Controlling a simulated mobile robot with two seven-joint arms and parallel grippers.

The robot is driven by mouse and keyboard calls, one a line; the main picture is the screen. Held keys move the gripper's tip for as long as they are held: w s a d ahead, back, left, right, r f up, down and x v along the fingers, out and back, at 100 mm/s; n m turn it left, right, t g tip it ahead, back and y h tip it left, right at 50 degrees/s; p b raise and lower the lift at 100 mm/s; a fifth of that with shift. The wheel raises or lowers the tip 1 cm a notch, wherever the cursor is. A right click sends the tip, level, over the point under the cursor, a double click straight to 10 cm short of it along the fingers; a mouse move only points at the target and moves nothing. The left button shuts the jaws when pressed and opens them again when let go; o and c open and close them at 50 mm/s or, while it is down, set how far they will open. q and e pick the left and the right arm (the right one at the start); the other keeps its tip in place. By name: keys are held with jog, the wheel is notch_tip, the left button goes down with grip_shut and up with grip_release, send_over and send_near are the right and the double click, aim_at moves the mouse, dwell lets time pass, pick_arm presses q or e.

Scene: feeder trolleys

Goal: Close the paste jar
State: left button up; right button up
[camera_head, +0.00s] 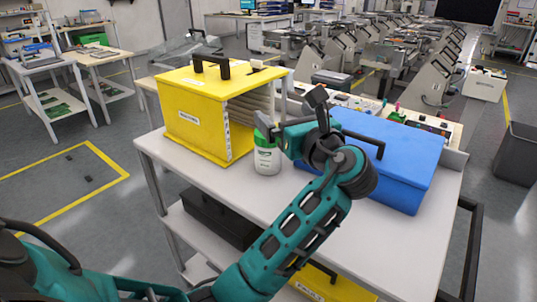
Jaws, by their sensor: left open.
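The paste jar (267,160) stands upright on the white trolley top, between a yellow box and a blue box. It is a white jar with green at its top and a green mark on its side. My left gripper (276,132) is open at the jar's top, just to its upper right. The gripper covers part of the jar's top, so I cannot tell how the lid sits or whether the fingers touch it. My left arm reaches across the front of the trolley. My right gripper is not in view.
The yellow slotted box (200,115) with a black handle stands close left of the jar. The blue box (400,160) stands to the right, behind my arm. The trolley top (225,188) is bare in front of the jar. A black case (215,218) lies on the lower shelf.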

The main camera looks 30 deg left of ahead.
pick_arm(q)
jog(key=b, duration=0.1)
send_near(268, 153)
jog(key=w+a+r, duration=0.2)
jog(key=w+r, duration=0.1)
jog(key=r, duration=0.1)
jog(key=shift+x, duration=0.9)
jog(key=shift+f, duration=0.1)
jog(key=x, duration=0.6)
jog(key=shift+a, duration=0.1)
grip_shut()
